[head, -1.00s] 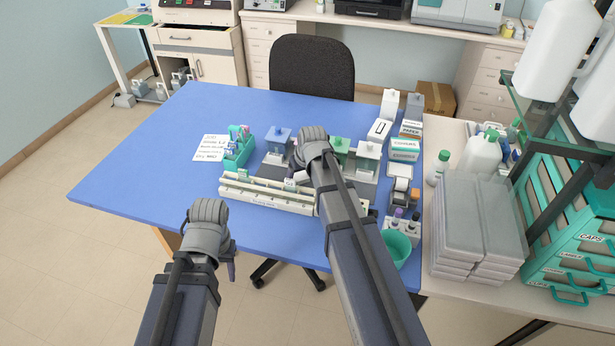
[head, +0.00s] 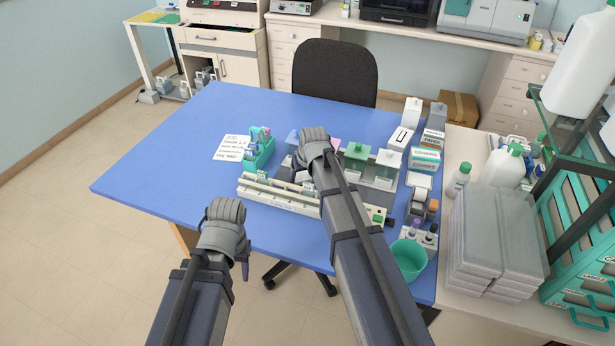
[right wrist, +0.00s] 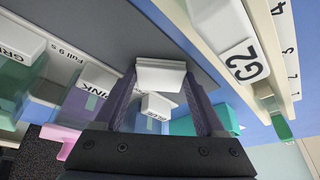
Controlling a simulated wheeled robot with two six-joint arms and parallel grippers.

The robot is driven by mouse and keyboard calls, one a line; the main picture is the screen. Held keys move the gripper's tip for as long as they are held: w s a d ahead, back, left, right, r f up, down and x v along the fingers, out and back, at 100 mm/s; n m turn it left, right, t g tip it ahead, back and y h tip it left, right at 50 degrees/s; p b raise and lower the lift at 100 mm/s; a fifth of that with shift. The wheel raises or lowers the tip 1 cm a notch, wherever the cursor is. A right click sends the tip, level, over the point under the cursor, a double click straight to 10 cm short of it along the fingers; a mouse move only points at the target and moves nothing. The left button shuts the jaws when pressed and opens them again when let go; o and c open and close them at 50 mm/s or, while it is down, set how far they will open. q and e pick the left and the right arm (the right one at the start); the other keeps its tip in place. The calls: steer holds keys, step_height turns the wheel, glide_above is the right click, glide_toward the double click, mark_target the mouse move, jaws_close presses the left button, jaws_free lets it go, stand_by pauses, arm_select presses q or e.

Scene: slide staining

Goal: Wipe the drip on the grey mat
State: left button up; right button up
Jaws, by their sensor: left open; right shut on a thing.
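The grey mat (head: 381,199) lies on the blue table under the staining jars, partly hidden by my right arm. It also shows in the right wrist view (right wrist: 85,22). I cannot make out a drip on it. My right gripper (right wrist: 160,80) is shut on a small white pad-like thing (right wrist: 160,70), held just over the mat between jars and a white rack. In the head view its fingertips are hidden behind the wrist. My left gripper (head: 243,263) is open and empty in front of the table's near edge.
A long white rack (head: 277,192) lies in front. A teal cup (head: 409,259) stands near right. The table's left side is clear.

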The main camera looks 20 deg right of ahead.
steer(key=shift+r, duration=0.15)
step_height(320, 180, up, 6)
steer(key=p, duration=0.6)
step_height(320, 180, up, 3)
steer(key=p, duration=0.3)
stand_by(0.3)
